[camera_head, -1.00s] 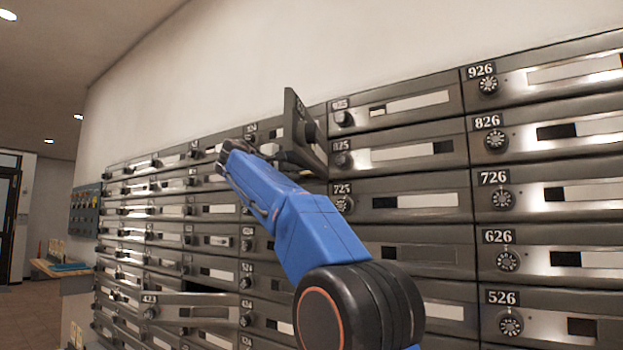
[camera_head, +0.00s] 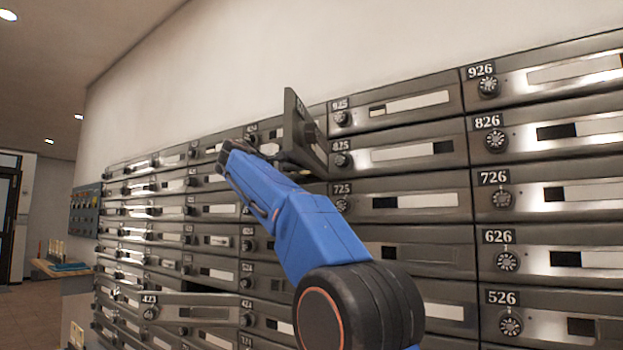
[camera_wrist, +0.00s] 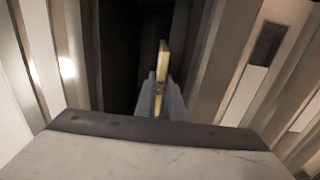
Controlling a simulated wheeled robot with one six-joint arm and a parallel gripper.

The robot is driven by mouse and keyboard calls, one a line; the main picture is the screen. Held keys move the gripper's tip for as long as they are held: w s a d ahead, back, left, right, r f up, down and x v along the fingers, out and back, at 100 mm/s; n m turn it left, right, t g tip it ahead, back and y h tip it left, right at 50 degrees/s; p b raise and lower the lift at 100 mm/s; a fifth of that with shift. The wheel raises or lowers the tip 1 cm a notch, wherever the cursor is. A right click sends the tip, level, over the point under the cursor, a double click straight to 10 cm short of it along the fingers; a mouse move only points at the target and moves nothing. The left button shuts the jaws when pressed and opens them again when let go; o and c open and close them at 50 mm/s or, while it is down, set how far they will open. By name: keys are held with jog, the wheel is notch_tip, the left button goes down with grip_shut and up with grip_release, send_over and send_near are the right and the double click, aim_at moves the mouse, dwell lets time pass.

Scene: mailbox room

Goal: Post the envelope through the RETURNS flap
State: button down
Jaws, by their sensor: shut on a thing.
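In the wrist view my gripper (camera_wrist: 161,90) is shut on a thin tan thing (camera_wrist: 162,60), seen edge-on between the two grey fingers. It is likely the envelope, but its face is hidden. It points toward a tall dark opening (camera_wrist: 125,45) between metal box fronts; I cannot tell whether its tip is inside. In the head view my arm reaches up to the upper rows beside an open box door (camera_head: 303,132), and the gripper's fingers are not clear there. I can read no RETURNS label in either view.
The wall of grey mailboxes (camera_head: 415,152) fills the head view. The open door sticks out close to my wrist. A lower door marked 423 (camera_head: 195,311) also hangs open. A wooden counter (camera_head: 55,270) stands far left. A pale, dark-edged panel (camera_wrist: 150,158) fills the wrist view's lower part.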

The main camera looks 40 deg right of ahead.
jog(key=shift+a+r, duration=0.1)
jog(key=shift+r, duration=0.2)
jog(key=v, duration=1.9)
dwell(0.7)
